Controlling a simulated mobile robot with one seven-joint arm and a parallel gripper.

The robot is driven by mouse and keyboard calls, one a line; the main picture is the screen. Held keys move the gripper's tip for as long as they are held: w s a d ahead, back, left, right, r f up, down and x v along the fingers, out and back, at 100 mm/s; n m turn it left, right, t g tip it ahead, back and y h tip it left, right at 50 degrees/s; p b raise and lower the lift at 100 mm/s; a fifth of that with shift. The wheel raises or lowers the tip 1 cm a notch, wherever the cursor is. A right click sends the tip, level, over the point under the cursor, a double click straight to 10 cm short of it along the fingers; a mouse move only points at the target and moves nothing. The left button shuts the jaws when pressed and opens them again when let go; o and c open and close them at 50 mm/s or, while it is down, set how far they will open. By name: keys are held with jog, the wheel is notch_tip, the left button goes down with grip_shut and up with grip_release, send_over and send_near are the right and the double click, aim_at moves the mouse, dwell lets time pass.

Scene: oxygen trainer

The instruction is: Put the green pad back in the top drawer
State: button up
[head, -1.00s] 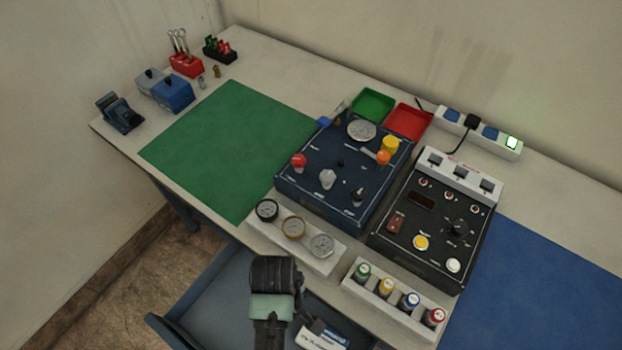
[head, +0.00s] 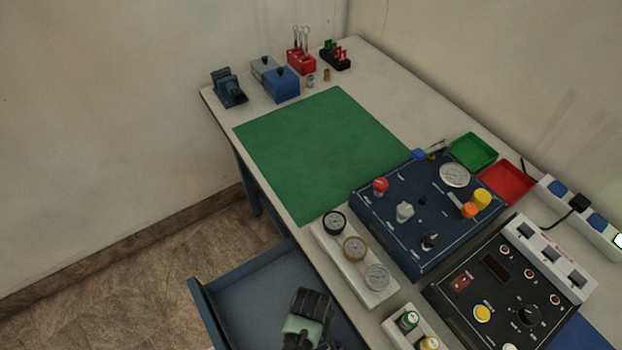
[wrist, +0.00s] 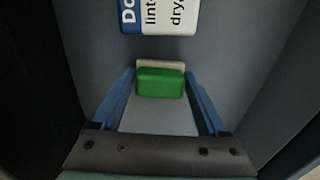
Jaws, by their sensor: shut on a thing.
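The green pad (wrist: 160,84), a small block with a pale layer along its far side, sits between the blue fingers of my gripper (wrist: 160,77) in the wrist view. My gripper is shut on it. The open blue-grey drawer (head: 206,306) juts out below the table's front edge in the head view. My wrist (head: 309,306) is over this drawer, and the pad is hidden there. In the wrist view the drawer floor (wrist: 222,55) lies beneath the pad; I cannot tell whether the pad touches it.
A white and blue packet (wrist: 165,14) with printed text lies in the drawer beyond the pad. On the table, a gauge block (head: 354,262) and a blue panel (head: 385,217) stand near the drawer. The drawer's left part is clear. A green mat (head: 310,150) lies behind.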

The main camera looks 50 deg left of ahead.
jog(key=shift+f, duration=0.25)
jog(key=shift+f, duration=0.15)
jog(key=o, duration=1.2)
